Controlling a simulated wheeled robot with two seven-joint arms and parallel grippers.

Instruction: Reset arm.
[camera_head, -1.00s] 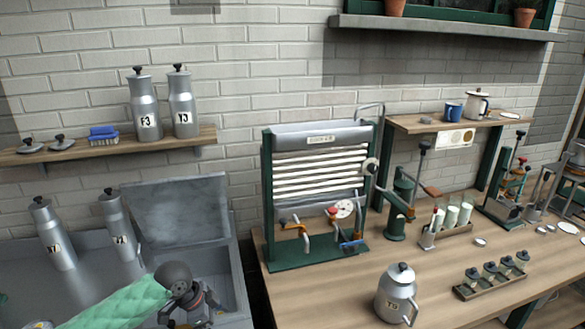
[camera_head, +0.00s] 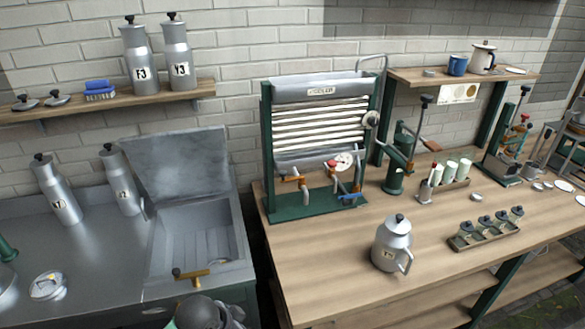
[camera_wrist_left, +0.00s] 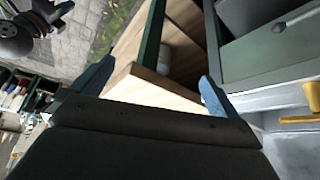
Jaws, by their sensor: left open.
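My left gripper (camera_wrist_left: 158,69) is open and empty in the left wrist view, its two blue fingertips far apart. Between them and beyond, I see the wooden workbench edge (camera_wrist_left: 135,90) and a dark green leg (camera_wrist_left: 152,35). In the head view only a dark rounded joint of my left arm (camera_head: 203,312) shows at the bottom edge, in front of the sink; the gripper itself is hidden there. My right gripper is not in view. A dark part of my own body shows at the top left of the wrist view.
The steel sink (camera_head: 205,240) with a brass tap (camera_head: 190,275) is at left. A metal jug (camera_head: 393,243) stands on the workbench (camera_head: 330,270) near a rack of small jars (camera_head: 485,236). The green-framed cooler (camera_head: 318,150) stands behind. The bench's front left is clear.

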